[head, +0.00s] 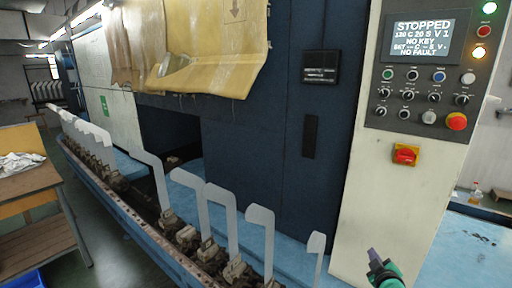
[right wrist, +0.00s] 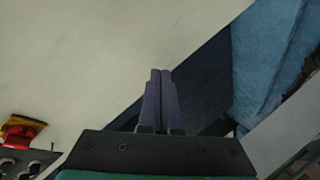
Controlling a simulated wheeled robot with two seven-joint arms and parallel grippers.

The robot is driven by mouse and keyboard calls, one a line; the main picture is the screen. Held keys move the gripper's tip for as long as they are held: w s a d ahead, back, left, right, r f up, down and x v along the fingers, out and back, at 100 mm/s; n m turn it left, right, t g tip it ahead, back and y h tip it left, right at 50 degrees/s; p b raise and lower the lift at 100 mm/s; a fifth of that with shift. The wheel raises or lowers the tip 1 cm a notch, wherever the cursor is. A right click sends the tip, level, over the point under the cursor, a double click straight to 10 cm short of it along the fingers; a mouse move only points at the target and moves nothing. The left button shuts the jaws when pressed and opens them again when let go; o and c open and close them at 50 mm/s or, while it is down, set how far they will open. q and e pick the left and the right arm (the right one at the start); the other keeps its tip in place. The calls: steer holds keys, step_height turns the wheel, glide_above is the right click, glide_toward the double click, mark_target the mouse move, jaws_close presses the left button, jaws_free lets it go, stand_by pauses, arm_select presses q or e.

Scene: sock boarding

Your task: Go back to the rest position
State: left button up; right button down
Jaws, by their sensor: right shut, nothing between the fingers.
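My right gripper (head: 372,256) is at the lower right of the head view, in front of the lower part of the cream control cabinet. Its purple fingers (right wrist: 160,75) show side by side in the right wrist view, shut with nothing between them. The fingers look clear of the cabinet, but the exact gap cannot be told. My left gripper is not in the head view.
The control panel (head: 419,70) reads "STOPPED", with a red-and-yellow switch (head: 405,155) below it. A row of white sock boards (head: 262,216) stands on a rail at the left and centre. A wooden table (head: 33,182) is at far left.

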steer(key=s+a+f+m+g+y, duration=0.1)
steer(key=s+a+f+g, duration=0.1)
steer(key=s+f, duration=0.55)
steer(key=s+a+f+g, duration=0.15)
steer(key=s+f, duration=0.25)
steer(key=f, duration=0.7)
steer(key=s+a+f+m+g+y, duration=0.1)
steer(key=s+a+f+g, duration=0.15)
steer(key=s+f, duration=0.55)
steer(key=s+a+f+g, duration=0.1)
steer(key=s+f, duration=0.4)
steer(key=s, duration=0.5)
steer(key=s+a+f+m+g+y, duration=0.1)
steer(key=s+a+f+g, duration=0.1)
steer(key=s+f, duration=0.4)
steer(key=s+a+f+m+g, duration=0.1)
steer(key=s+f+g, duration=0.3)
steer(key=s, duration=1.1)
steer(key=shift+s+a+f+y, duration=0.15)
steer(key=shift+a+f+y, duration=0.15)
steer(key=shift+a+f, duration=0.55)
steer(key=shift+d+f, duration=0.1)
